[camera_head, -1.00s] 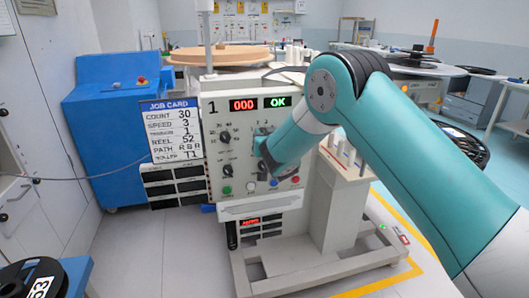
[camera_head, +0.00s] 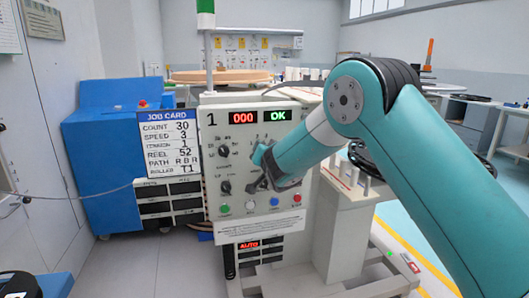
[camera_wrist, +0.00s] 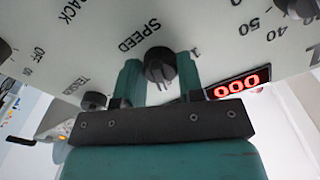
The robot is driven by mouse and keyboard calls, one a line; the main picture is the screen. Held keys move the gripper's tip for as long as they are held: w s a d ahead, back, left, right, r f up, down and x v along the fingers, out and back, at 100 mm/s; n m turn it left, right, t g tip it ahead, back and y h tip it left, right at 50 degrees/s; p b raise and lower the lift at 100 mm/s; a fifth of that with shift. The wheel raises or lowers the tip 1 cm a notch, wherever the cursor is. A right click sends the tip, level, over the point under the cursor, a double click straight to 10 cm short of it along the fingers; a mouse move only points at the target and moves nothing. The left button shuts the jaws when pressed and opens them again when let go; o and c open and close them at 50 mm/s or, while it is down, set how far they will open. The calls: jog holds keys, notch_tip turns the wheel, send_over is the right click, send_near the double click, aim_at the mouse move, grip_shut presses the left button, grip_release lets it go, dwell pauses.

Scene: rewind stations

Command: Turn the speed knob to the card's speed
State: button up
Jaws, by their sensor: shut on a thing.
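The job card (camera_head: 168,145) on the left of the console reads speed 3, count 30, tension 1. The console panel (camera_head: 215,165) shows a red 000 and a green OK. In the wrist view the black speed knob (camera_wrist: 159,64) sits under the word SPEED, with a 1 printed near its right side. My gripper (camera_wrist: 160,80) has its teal fingers on both sides of this knob and is shut on it. In the head view my gripper (camera_head: 262,157) is at the panel front and hides the speed knob.
Other black knobs (camera_head: 224,151) are on the panel's left, with a row of coloured buttons (camera_head: 250,205) below. In the wrist view the tension knob (camera_wrist: 94,101) is close to my left finger. A blue cabinet (camera_head: 90,190) stands left of the console.

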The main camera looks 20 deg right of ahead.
jog(key=shift+f, duration=0.35)
jog(key=o, duration=0.9)
jog(key=shift+r, duration=0.15)
jog(key=shift+s, duration=0.1)
jog(key=s+b, duration=0.5)
jog(key=s, duration=1.2)
jog(key=shift+s+b, duration=0.1)
jog(key=shift+b, duration=0.3)
